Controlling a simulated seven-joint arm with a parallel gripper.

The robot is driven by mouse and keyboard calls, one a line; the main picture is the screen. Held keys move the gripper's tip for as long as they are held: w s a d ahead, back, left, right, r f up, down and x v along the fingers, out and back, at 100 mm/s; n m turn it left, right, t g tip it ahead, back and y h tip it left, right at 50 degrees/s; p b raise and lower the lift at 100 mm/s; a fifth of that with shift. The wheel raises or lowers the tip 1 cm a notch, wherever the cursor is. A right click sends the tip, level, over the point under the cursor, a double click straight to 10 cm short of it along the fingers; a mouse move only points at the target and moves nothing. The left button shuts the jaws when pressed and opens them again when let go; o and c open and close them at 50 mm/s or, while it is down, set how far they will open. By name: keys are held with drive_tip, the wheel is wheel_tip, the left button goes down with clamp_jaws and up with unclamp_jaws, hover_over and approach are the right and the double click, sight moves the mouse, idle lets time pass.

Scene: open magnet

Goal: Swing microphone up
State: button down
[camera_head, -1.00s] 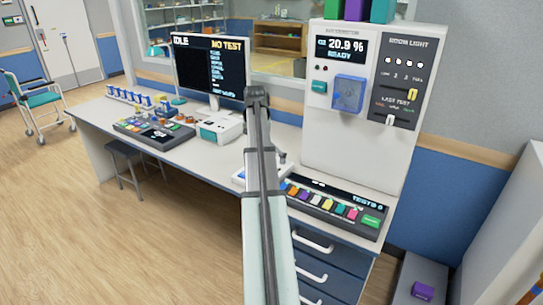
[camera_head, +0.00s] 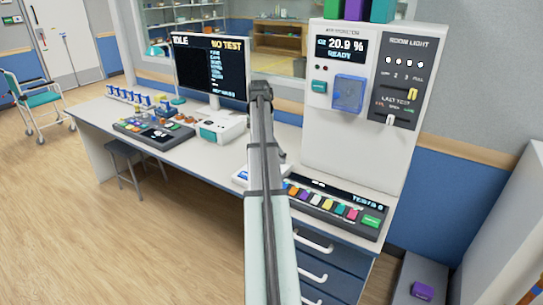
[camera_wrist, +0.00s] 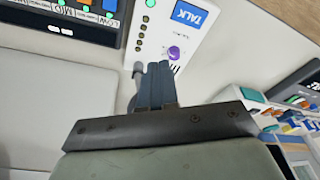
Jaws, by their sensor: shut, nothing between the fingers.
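In the wrist view, a grey rounded piece (camera_wrist: 138,70), apparently the microphone, stands just left of my gripper (camera_wrist: 158,66). It lies low by the white intercom (camera_wrist: 185,45), which has a blue TALK button and a purple knob. The fingers are together and empty, close beside the grey piece; I cannot tell if they touch it. A grey stem seems to run down behind the fingers, mostly hidden. In the head view, my arm covers part of the intercom (camera_head: 241,176), and the gripper and microphone cannot be made out clearly.
A console with coloured buttons (camera_head: 325,207) lies right of the intercom on the desk. The tall white air monitor (camera_head: 352,140) stands behind it. A white box (camera_head: 222,130) and a monitor screen (camera_head: 209,70) are to the left.

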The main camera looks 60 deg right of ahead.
drive_tip(key=shift+d+r, duration=0.95)
drive_tip(key=shift+d, duration=0.05)
drive_tip(key=shift+d+r, duration=0.3)
drive_tip(key=shift+d, duration=0.55)
drive_tip(key=shift+d+r, duration=0.35)
drive_tip(key=shift+d, duration=0.45)
drive_tip(key=shift+d+r, duration=0.3)
drive_tip(key=shift+d, duration=0.55)
drive_tip(key=shift+d, duration=0.1)
drive_tip(key=d, duration=0.3)
drive_tip(key=shift+d+r, duration=0.2)
drive_tip(key=shift+d, duration=0.15)
drive_tip(key=shift+a, duration=0.15)
